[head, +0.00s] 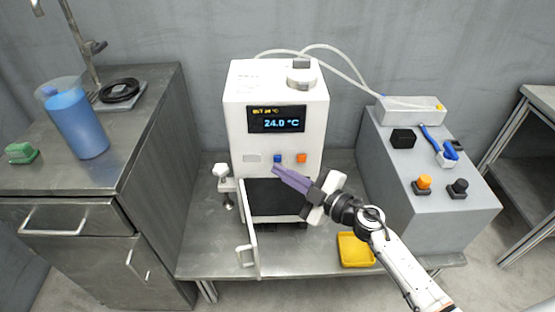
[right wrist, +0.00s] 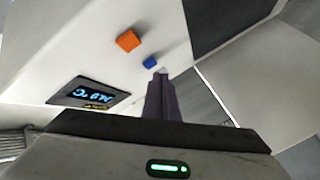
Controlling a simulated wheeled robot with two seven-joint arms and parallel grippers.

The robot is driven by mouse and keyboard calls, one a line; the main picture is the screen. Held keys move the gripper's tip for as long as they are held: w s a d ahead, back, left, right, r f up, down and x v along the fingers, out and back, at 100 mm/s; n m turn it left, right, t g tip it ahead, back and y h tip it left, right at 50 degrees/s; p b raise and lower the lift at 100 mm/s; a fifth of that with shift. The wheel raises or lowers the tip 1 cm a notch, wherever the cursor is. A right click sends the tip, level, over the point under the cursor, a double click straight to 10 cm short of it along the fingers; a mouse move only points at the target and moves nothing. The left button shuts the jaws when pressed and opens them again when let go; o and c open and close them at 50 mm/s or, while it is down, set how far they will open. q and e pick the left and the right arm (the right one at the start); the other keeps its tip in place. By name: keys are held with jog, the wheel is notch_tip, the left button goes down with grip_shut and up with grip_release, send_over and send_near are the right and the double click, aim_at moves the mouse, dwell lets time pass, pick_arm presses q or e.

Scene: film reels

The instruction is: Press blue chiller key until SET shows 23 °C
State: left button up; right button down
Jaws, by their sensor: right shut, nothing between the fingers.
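The white chiller (head: 245,95) stands on a metal bench. Its dark display (head: 277,119) shows 24.0 °C in large blue digits, and a small yellow SET line above that seems to read 24 °C. The blue key (head: 277,158) is on the front below the display, left of the orange key (head: 302,158). My right gripper (head: 275,169) is shut and empty, its purple fingertips just below the blue key. In the right wrist view the fingertips (right wrist: 160,73) are close beside the blue key (right wrist: 150,62); I cannot tell whether they touch. My left gripper is not in view.
A dark opening with an open door (head: 248,240) is below the keys. A grey box (head: 440,190) with knobs stands right, a yellow tray (head: 355,250) in front. A blue-filled beaker (head: 78,120) stands on the left cabinet.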

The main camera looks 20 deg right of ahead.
jog(key=shift+w, duration=0.15)
jog(key=shift+w+d, duration=0.1)
jog(key=shift+w, duration=0.2)
jog(key=shift+w+d, duration=0.15)
jog(key=shift+w, duration=0.3)
dwell(0.6)
jog(key=shift+s, duration=0.15)
jog(key=shift+s+a+p, duration=0.25)
jog(key=shift+s+p, duration=0.35)
jog(key=shift+s, duration=0.15)
